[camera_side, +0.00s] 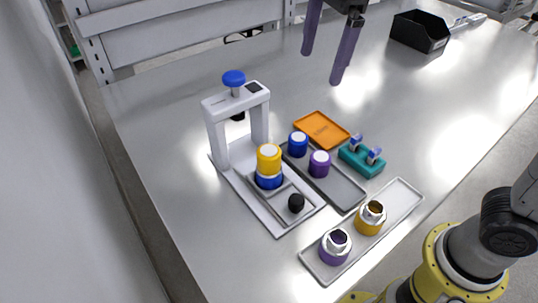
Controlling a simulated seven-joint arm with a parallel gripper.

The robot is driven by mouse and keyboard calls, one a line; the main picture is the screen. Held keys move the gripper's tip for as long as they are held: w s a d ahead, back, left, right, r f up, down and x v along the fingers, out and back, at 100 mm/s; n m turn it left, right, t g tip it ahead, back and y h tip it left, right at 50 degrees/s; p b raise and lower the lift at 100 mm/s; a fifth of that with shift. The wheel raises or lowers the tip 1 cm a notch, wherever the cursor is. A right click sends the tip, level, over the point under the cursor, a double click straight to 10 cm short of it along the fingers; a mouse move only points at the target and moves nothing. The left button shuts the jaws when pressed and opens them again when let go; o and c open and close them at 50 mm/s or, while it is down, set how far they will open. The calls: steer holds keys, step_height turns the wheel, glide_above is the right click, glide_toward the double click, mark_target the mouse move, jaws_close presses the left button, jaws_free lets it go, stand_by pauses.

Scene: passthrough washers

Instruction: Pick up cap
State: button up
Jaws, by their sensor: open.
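Short round pieces that look like caps stand on a dark grey tray (343,188): a blue one (298,145) and a purple one (320,164), both with whitish tops. A yellow cap-like piece (269,157) sits upright on a blue and white piece (268,180) on the base of a white press (216,136). I cannot tell which one the task calls the cap. My gripper (322,68) is open and empty, with two purple fingers pointing down, high at the top of the view and apart from all these pieces.
A light tray (405,199) in front holds a purple piece (335,247) and a yellow piece (370,218) with metallic parts on top. A teal holder (361,160), an orange tray (320,129) and a black bin (420,32) stand nearby.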

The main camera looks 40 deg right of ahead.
steer(key=n, duration=0.1)
glide_above(269, 150)
steer(key=d, duration=0.3)
step_height(269, 150, down, 3)
steer(key=shift+n+g+h, duration=0.3)
steer(key=shift+g, duration=0.3)
steer(key=f, duration=0.3)
steer(key=a+f, duration=0.1)
steer(key=f, duration=0.3)
steer(key=a+f, duration=0.1)
steer(key=f, duration=0.3)
steer(key=shift+a, duration=0.25)
steer(key=shift+a+f, duration=0.15)
steer(key=shift+f, duration=1.25)
steer(key=shift+a+f, duration=0.1)
steer(key=shift+f, duration=1.25)
steer(key=c, duration=1.4)
steer(key=shift+r, duration=0.15)
